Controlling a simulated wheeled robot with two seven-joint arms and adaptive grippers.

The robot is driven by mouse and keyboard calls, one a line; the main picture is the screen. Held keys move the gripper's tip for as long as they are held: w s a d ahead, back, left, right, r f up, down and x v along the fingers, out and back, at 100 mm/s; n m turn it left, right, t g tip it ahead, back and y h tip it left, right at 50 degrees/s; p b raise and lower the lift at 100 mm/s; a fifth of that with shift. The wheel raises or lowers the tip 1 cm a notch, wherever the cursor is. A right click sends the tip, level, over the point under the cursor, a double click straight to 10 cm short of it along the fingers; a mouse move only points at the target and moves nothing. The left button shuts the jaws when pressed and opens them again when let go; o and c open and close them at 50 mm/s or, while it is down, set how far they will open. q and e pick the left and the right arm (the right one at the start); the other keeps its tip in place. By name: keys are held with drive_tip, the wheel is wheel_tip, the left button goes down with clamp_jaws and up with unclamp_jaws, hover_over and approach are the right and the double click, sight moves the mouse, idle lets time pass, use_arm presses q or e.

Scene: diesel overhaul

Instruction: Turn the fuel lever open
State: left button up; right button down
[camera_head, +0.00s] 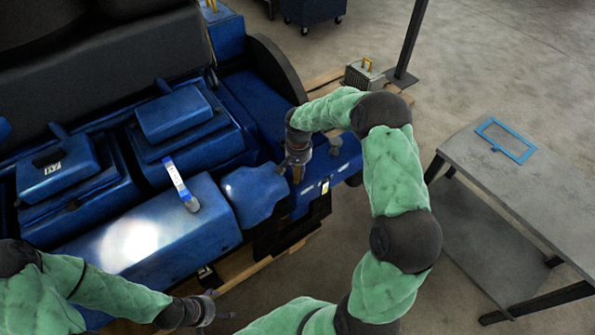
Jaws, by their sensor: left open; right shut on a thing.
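The blue diesel engine (165,225) fills the left half of the head view. My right gripper (297,168) is at the engine's right end, pointing down, shut on a small part there. A bit of brownish-yellow shows between its fingers, probably the fuel lever, mostly hidden by the gripper. How far the lever is turned cannot be told. My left gripper (210,309) is open and empty at the bottom, in front of the engine and apart from it.
A blue-and-white hand tool (178,183) lies on the engine cover. A grey table (520,185) with a blue frame (506,140) stands at right. A grey box with a yellow handle (365,75) sits behind my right arm. Open floor lies between engine and table.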

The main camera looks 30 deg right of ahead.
drive_tip(key=n, duration=0.3)
drive_tip(key=shift+d+n, duration=0.2)
drive_tip(key=shift+n, duration=0.2)
drive_tip(key=n, duration=0.4)
drive_tip(key=shift+d+b, duration=0.2)
drive_tip(key=shift+b, duration=0.15)
drive_tip(key=shift+w+n, duration=0.1)
drive_tip(key=shift+n, duration=0.2)
drive_tip(key=c, duration=0.9)
unclamp_jaws()
drive_tip(key=shift+c, duration=0.2)
wheel_tip(320, 180, up, 12)
drive_tip(key=shift+f, duration=0.1)
